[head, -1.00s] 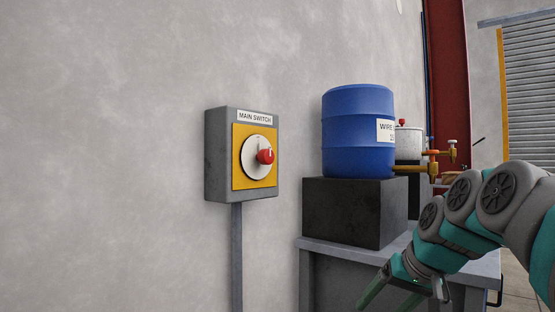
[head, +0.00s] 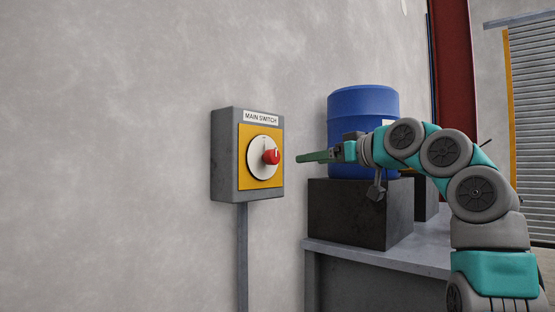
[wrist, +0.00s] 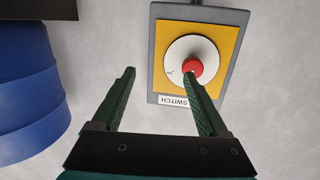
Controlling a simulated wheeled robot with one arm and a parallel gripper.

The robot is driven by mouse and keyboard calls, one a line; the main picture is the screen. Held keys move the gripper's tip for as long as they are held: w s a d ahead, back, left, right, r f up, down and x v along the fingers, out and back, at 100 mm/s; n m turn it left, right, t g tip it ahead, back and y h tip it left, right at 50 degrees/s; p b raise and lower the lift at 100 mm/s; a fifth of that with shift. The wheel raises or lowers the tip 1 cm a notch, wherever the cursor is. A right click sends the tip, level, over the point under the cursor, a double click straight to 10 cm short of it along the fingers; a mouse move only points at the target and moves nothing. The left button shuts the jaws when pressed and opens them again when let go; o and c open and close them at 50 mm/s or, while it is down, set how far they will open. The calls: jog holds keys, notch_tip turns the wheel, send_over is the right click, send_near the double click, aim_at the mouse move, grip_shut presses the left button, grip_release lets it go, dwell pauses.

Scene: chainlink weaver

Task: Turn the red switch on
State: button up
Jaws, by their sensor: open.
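The red switch (head: 271,157) is a round knob on a white dial with a yellow plate. It sits on a grey wall box (head: 224,160) labelled MAIN SWITCH. In the wrist view the red knob (wrist: 192,68) lies beyond the fingertips, near the right finger and upside down relative to the head view. My gripper (head: 299,158) is to the right of the knob at about its height, pointing left toward it and apart from it. Its two green fingers (wrist: 163,78) are spread open with nothing between them. Small marks on the dial are too small to read.
A grey conduit (head: 242,260) runs down from the box. The wall left of the box is clear.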

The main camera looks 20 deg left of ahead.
aim_at(275, 157)
jog(key=s+a+n+g+y, duration=0.1)
jog(key=s+a+n+y, duration=0.1)
jog(key=s+n, duration=0.15)
jog(key=x, duration=0.2)
jog(key=p+x, duration=0.1)
jog(key=x, duration=0.2)
jog(key=s+x, duration=0.1)
jog(key=x, duration=0.1)
jog(key=shift+w+a, duration=0.1)
jog(key=shift+a, duration=0.4)
grip_shut()
